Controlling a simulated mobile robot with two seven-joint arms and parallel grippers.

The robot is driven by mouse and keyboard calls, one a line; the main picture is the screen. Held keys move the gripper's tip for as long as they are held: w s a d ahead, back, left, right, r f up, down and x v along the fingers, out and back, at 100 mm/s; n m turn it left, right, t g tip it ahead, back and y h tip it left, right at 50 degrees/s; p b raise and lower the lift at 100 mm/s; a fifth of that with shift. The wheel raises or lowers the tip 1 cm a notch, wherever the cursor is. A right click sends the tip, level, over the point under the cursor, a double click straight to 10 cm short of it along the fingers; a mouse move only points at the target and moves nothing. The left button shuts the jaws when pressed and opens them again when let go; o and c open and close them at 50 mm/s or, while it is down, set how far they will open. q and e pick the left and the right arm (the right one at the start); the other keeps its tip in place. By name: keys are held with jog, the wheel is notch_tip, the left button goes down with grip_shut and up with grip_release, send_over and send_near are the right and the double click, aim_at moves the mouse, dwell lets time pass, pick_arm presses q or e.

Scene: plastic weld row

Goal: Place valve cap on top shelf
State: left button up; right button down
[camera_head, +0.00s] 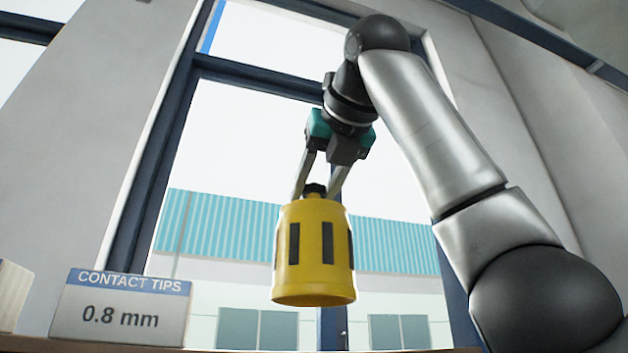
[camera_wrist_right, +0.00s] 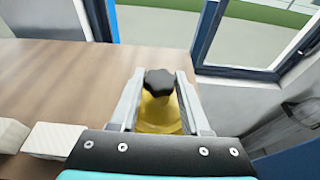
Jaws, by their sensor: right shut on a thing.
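The valve cap (camera_head: 314,262) is a yellow cylinder with dark vertical slots and a black knob on top. My right gripper (camera_head: 318,188) is shut on its black knob and holds the cap upright in the air, in front of the window. In the right wrist view the black knob (camera_wrist_right: 158,82) sits between the two fingers of my right gripper (camera_wrist_right: 160,88), with the yellow body below it. The shelf's wooden surface (camera_wrist_right: 75,75) lies left of the cap in that view. In the head view only its edge (camera_head: 230,351) shows, low in the picture. My left gripper is not in view.
A sign (camera_head: 122,307) reading "CONTACT TIPS 0.8 mm" stands at the shelf's left, beside a pale box (camera_head: 12,292). Pale boxes (camera_wrist_right: 52,139) also show at the left of the right wrist view. The wooden surface beyond them is bare. A window frame (camera_head: 150,180) stands behind.

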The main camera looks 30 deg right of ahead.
jog(key=shift+f, duration=1.85)
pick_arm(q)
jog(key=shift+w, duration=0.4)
pick_arm(e)
jog(key=shift+f, duration=0.4)
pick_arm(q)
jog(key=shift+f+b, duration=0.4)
pick_arm(e)
jog(key=shift+f, duration=0.55)
jog(key=shift+c, duration=1.5)
grip_release()
send_near(315, 226)
notch_tip(315, 226, up, 4)
jog(key=d, duration=0.1)
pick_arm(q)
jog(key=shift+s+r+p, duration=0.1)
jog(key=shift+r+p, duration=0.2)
pick_arm(e)
jog(key=shift+s+d+f, duration=0.15)
jog(key=shift+s+f, duration=0.05)
jog(key=shift+s, duration=0.15)
